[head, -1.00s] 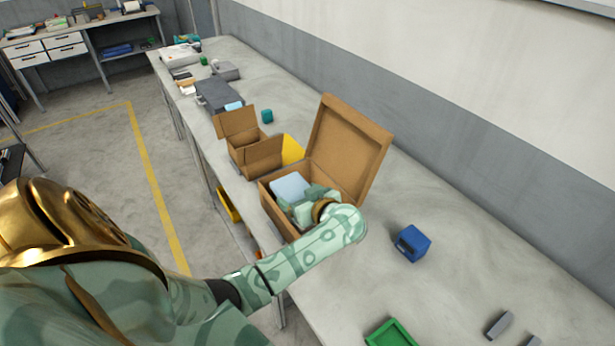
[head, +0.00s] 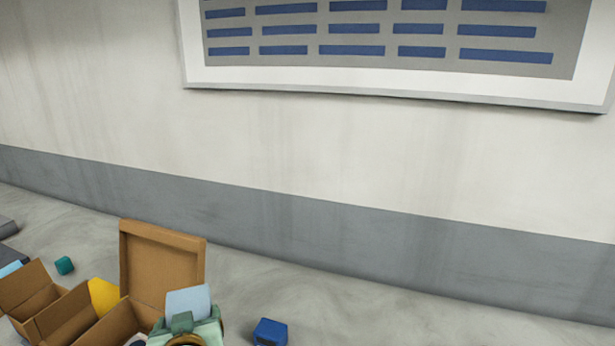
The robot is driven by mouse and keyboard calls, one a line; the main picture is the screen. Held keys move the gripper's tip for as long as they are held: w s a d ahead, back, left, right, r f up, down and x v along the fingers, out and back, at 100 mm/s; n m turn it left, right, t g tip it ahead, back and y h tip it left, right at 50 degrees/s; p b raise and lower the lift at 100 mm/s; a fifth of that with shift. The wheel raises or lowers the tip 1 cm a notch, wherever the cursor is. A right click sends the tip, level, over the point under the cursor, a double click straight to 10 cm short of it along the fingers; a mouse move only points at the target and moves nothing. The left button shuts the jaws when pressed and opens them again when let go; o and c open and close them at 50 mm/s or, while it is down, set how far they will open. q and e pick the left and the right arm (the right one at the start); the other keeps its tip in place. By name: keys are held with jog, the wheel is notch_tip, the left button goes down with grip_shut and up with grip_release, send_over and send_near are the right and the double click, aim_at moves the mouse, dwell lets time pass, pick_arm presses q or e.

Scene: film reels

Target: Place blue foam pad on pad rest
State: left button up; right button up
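The light blue foam pad (head: 188,301) shows at the bottom left, in front of the lower right part of an open cardboard box's raised lid. My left gripper (head: 190,324), pale green, is at the pad's lower edge and appears closed on it. The gripper hides the pad's bottom, and its fingertips are only partly clear. The pad stands roughly upright, at or above the box's right side; the exact height is hard to tell. My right gripper is not in view. I cannot make out a pad rest in the current view.
The open cardboard box (head: 160,268) has its lid up. Left of it are a smaller open carton (head: 28,286), a yellow piece (head: 103,295) and a teal block (head: 64,265). A dark blue block (head: 270,332) lies to the right. A wall (head: 350,150) rises behind the bench.

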pick_arm(q)
jog(key=s+d+f+m+h+b, duration=0.1)
jog(key=h+b, duration=0.1)
jog(key=s+d+f+m+h+b, duration=0.1)
jog(key=m+h+b, duration=0.1)
jog(key=s+d+m+t+h+b, duration=0.1)
jog(key=d+b, duration=0.1)
jog(key=shift+s+f+m+h, duration=0.1)
jog(key=shift+f+m+h, duration=0.3)
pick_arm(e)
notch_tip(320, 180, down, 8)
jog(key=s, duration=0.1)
pick_arm(q)
jog(key=shift+r, duration=0.1)
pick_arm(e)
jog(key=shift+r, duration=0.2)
